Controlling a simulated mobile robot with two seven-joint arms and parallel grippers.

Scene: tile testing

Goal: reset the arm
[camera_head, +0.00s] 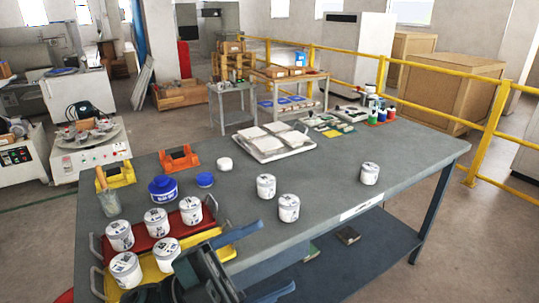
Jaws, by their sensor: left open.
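My left gripper (276,257) comes in at the bottom of the head view, over the near edge of the grey worktable (330,175). Its two dark blue fingers are spread apart with nothing between them. The gripper body hides part of the yellow tray (205,252) and the table edge. My right gripper is out of the picture.
White jars stand in the red tray (147,246) and the yellow tray. Loose jars (289,208) stand mid-table, right of the fingers. A blue jar (162,188) and tile tray (270,143) stand farther back. The table's right side is mostly clear. A yellow railing (440,70) runs behind.

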